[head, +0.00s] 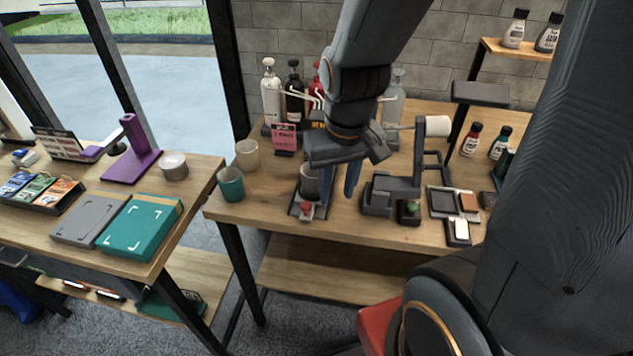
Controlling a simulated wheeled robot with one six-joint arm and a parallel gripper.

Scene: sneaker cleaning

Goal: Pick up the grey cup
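My gripper (339,188) points down just right of the cup. Its two blue-grey fingers are apart with nothing visible between them. The left finger appears right beside the cup; I cannot tell whether it touches. The gripper body covers part of the cup's top.
A teal cup (231,185) and a beige cup (247,154) stand to the left. A dark device (404,190) with a white roller stands close on the right. Pump bottles (271,95) line the back. A second table (181,212) is at left.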

